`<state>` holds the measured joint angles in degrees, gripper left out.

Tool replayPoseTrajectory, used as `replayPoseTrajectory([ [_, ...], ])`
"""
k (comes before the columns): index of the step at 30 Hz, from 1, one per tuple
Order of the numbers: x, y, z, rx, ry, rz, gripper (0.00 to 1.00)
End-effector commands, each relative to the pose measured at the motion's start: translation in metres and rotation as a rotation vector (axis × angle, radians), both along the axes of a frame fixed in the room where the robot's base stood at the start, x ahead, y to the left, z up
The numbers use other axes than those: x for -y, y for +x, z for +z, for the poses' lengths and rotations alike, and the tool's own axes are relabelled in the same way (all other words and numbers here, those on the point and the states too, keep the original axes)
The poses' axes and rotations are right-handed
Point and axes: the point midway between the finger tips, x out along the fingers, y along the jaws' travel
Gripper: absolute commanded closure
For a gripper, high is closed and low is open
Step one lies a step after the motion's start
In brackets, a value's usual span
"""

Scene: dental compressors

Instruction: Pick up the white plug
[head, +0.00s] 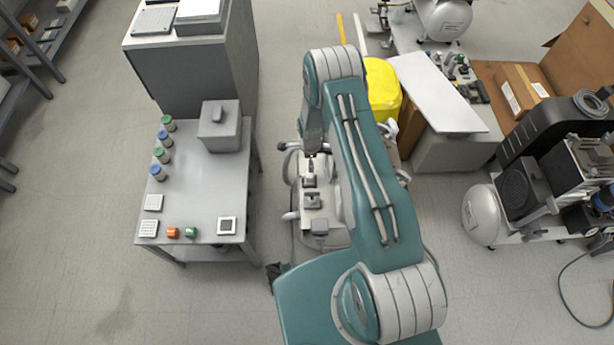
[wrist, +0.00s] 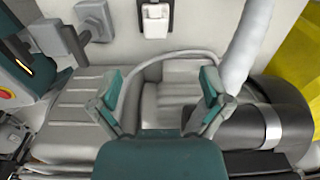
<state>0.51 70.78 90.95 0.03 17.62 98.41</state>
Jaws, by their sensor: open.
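In the wrist view, my gripper (wrist: 161,82) is open, with its two teal fingers spread and nothing between them. A small white block (wrist: 155,22), which looks like the white plug, sits in a dark grey holder on a pale panel at the top of the view. It lies beyond my fingertips, close to the middle line between them, and apart from them. Its upper end is cut off by the frame edge. In the head view, my arm reaches over the pale machine (head: 313,222) and hides part of it. I cannot make out the plug clearly there.
A grey fitting (wrist: 97,20) is left of the white block, and a thick pale hose (wrist: 245,45) is right of it. A grey table (head: 205,180) with small jars stands left of the machine. A yellow container (head: 382,90) stands behind my arm.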

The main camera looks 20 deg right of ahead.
Motion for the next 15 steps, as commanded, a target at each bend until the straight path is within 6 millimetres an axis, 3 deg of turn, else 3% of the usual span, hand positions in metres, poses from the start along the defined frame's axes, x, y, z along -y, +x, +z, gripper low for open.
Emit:
replayPoseTrajectory([
  [1,0.001,-0.004,-0.011,-0.007,0.001,-0.019,0.03],
  [15,0.000,-0.007,-0.069,-0.011,0.000,-0.041,0.03],
])
